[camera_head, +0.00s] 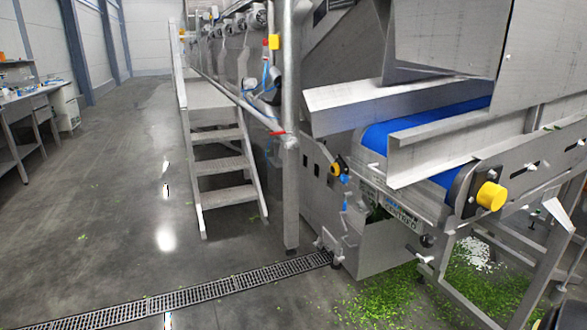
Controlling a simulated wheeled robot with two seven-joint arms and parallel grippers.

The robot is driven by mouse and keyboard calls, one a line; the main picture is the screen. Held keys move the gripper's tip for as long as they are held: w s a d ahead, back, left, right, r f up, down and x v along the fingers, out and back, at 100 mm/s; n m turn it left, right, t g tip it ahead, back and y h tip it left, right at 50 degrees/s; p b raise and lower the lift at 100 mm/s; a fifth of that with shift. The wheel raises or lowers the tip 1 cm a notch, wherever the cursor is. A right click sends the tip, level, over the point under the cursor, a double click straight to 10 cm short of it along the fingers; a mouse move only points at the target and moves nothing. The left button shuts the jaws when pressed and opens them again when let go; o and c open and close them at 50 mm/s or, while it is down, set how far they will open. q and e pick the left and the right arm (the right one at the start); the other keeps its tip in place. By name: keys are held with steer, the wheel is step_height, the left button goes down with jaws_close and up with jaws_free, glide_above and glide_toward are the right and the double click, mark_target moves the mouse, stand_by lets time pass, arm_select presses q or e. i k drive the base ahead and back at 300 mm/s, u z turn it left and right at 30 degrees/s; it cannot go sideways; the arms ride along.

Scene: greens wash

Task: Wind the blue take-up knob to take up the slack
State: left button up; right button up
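A blue belt (425,127) runs on a steel conveyor at the right of the head view. A yellow round knob or cap (491,196) sits on a dark plate at the belt's near end. A small blue part (345,179) hangs just under a yellow and black fitting (339,167) on the machine's side. I cannot tell whether it is the blue take-up knob; no other clear blue knob shows. How slack the belt is cannot be told. Neither of my grippers can be made out.
Steel stairs (219,165) with a railing stand left of the machine. A drain grate (190,299) crosses the floor. Green leaf scraps (385,300) and a white pile (476,254) lie under the conveyor.

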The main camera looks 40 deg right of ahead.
mark_target(344, 179)
steer(key=i, duration=2.05)
steer(key=z, duration=0.8)
steer(key=i, duration=1.5)
steer(key=z, duration=1.2)
